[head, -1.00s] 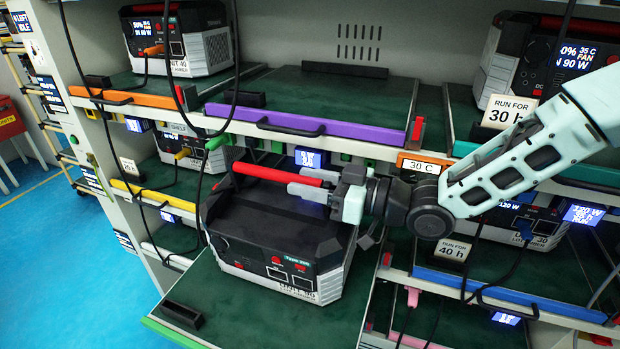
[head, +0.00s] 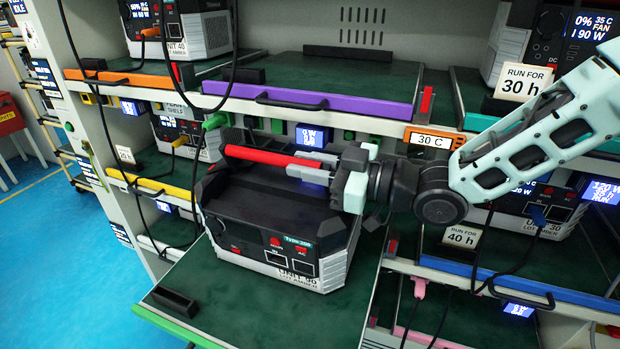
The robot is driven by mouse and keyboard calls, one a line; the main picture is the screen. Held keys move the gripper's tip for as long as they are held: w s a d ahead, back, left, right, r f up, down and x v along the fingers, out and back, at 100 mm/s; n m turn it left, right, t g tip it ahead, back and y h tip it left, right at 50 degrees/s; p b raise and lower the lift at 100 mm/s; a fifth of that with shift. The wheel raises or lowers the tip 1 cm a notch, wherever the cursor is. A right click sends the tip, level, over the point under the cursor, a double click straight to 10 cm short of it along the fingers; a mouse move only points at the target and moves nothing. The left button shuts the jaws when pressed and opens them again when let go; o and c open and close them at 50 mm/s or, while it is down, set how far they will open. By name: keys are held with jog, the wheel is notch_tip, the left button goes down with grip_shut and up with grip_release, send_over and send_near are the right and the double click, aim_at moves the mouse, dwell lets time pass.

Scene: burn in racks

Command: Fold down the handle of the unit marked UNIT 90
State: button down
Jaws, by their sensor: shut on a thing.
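The unit marked UNIT 90 (head: 262,226) is a black and light grey box with red sockets and a teal type label on its front. It sits on a pulled-out green shelf tray (head: 222,300) in the lower middle of the head view. Its red handle (head: 262,156) runs along the far top side of the unit, raised above the top. My gripper (head: 310,169) comes in from the right and is shut on the right part of the red handle. The fingers hide that end of the handle.
A purple-edged shelf tray (head: 310,108) stands empty above and behind. A green cable plug (head: 215,121) and black cables hang at the left. Other units sit on neighbouring shelves.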

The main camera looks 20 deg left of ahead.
jog(key=shift+s+f+n+b, duration=0.3)
jog(key=shift+n+b, duration=0.2)
jog(key=shift+b, duration=0.1)
jog(key=shift+r, duration=0.15)
jog(key=c, duration=1.3)
grip_release()
jog(key=s+d+b, duration=0.1)
jog(key=d+b, duration=0.1)
jog(key=d, duration=1.5)
jog(key=shift+s+d+b, duration=0.15)
jog(key=shift+d+b, duration=0.05)
jog(key=shift+b, duration=0.1)
